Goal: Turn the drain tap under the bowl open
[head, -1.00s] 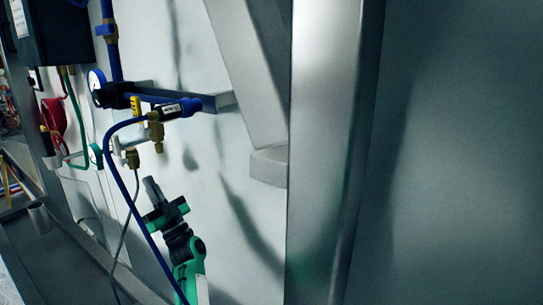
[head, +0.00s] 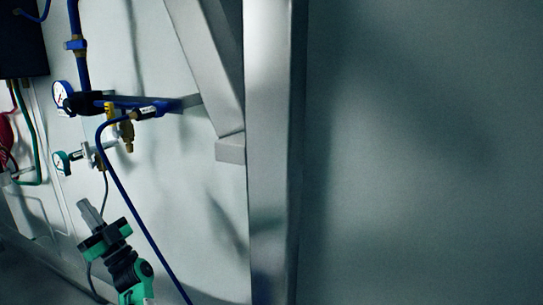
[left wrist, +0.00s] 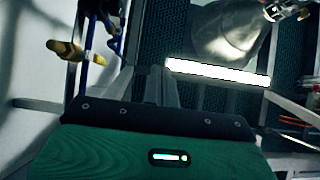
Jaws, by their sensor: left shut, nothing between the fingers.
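A brass fitting (head: 128,135) hangs under the blue pipe on the wall, with a narrow brass lower end (head: 129,147). I cannot tell whether this end is the drain tap, and no bowl shows clearly in the head view. My left gripper (head: 87,211) is shut and empty, pointing up, below and left of the brass fitting and apart from it. In the left wrist view its closed fingers (left wrist: 162,88) point away from the camera. My right gripper is not in view.
A blue hose (head: 130,200) hangs close to the right of my left gripper. Gauges (head: 62,93) and a teal-rimmed dial (head: 61,162) are on the wall. A metal post (head: 270,150) stands to the right. A metal cone (left wrist: 228,35) shows in the left wrist view.

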